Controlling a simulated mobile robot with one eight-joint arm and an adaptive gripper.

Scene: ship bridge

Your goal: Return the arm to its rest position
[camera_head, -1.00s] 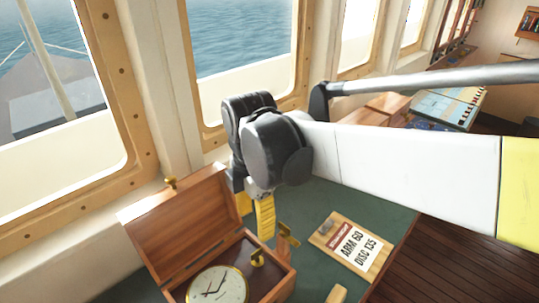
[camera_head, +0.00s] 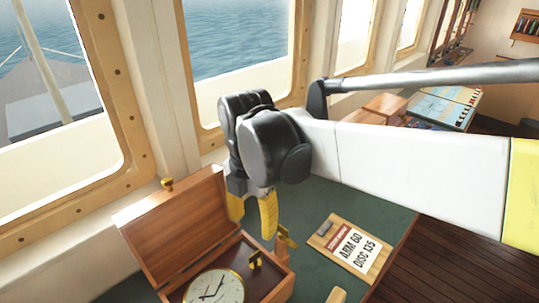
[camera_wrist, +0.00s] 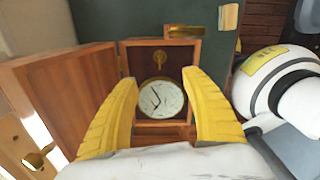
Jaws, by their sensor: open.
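My gripper (camera_head: 252,212) hangs from my outstretched arm above the green tabletop, just behind the open wooden box in the head view. In the wrist view its two yellow fingers (camera_wrist: 166,108) are spread apart with nothing between them. Beyond the fingers lies the open wooden box (camera_wrist: 126,62), with a round white clock dial (camera_wrist: 160,98) inside. In the head view the box's lid (camera_head: 178,228) stands raised, and the dial (camera_head: 214,289) is partly cut off by the bottom edge.
A clipboard (camera_head: 349,243) with a card reading "ARM 60 DISC 135" lies on the green tabletop (camera_head: 385,215) to the right. Windows with wooden frames (camera_head: 115,100) rise close behind the arm. A chart (camera_head: 444,107) lies on a farther desk. Dark floor shows at lower right.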

